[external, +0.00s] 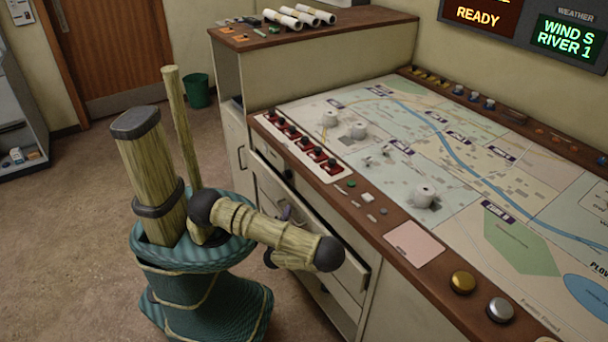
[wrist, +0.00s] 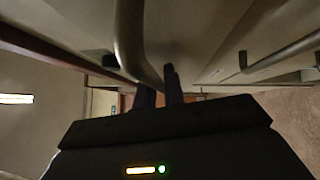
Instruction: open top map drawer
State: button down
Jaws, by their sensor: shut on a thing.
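The top map drawer (external: 345,268) is a cream front under the left edge of the map console. Its front stands out a little from the cabinet, with a dark gap behind its upper edge. My gripper (wrist: 159,92) is shut on the drawer handle (wrist: 130,35), a curved metal bar that runs down between the fingertips in the wrist view. In the external view my arm hides most of the gripper and the handle.
The map console (external: 310,185) carries red switches, white models and buttons. A second bar handle (wrist: 285,50) shows at the right in the wrist view. A green bin (external: 197,91) stands by the door. The floor (external: 75,225) left of my arm is clear.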

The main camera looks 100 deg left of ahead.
jog(key=s+d+p, duration=0.3)
jog(key=s+d, duration=1)
jog(key=c, duration=1.8)
grip_release()
jog(key=shift+o, duration=0.2)
jog(key=d+f, duration=0.2)
jog(key=d, duration=1.5)
jog(key=shift+d+f+b, duration=0.2)
jog(key=shift+b, duration=0.15)
jog(key=shift+w, duration=0.1)
jog(key=shift+c, duration=0.4)
